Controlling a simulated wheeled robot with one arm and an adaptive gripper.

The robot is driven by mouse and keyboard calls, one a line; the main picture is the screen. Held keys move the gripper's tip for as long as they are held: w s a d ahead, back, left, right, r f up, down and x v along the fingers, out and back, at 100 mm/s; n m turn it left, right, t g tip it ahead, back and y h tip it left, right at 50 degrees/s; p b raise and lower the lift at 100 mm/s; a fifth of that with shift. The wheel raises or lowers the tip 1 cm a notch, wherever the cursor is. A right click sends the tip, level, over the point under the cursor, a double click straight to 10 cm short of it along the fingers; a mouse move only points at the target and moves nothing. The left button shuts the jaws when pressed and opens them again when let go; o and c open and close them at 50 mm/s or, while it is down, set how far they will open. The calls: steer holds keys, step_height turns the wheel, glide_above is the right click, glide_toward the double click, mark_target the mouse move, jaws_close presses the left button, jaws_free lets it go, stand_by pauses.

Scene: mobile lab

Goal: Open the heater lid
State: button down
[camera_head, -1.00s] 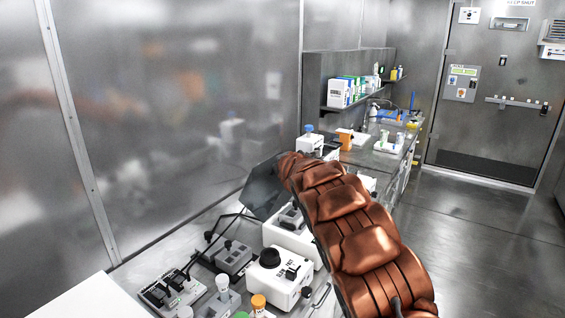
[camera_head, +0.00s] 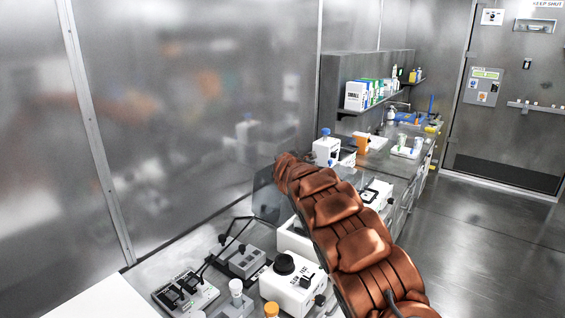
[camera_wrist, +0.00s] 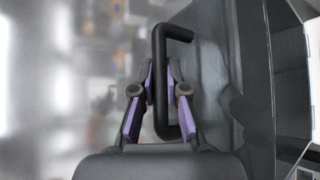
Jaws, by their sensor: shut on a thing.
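The heater (camera_head: 291,240) is a white box on the bench, partly hidden behind my arm in the head view. Its lid (camera_head: 266,198) is a dark, see-through panel standing raised and steep above the box, close to the steel wall. In the wrist view the lid (camera_wrist: 212,75) is a grey panel on the right, with a black bar handle (camera_wrist: 159,100) on it. My gripper (camera_wrist: 161,80) has its purple-padded fingers on both sides of the handle and is shut on it. My arm hides the gripper in the head view.
A white device with a black knob (camera_head: 297,292), a grey block (camera_head: 243,259) and a switch box (camera_head: 185,293) stand in front on the bench. A white bottle with a blue cap (camera_head: 326,149) stands beyond the lid. The floor at right is clear.

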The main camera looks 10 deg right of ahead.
steer(key=shift+d+r, duration=0.1)
steer(key=shift+d, duration=0.05)
steer(key=c, duration=1.2)
jaws_free()
steer(key=shift+s, duration=0.15)
steer(key=shift+v, duration=1.3)
steer(key=shift+s+a+r, duration=0.15)
steer(key=shift+s+a, duration=0.1)
steer(key=shift+s, duration=0.35)
steer(key=shift+v, duration=3.95)
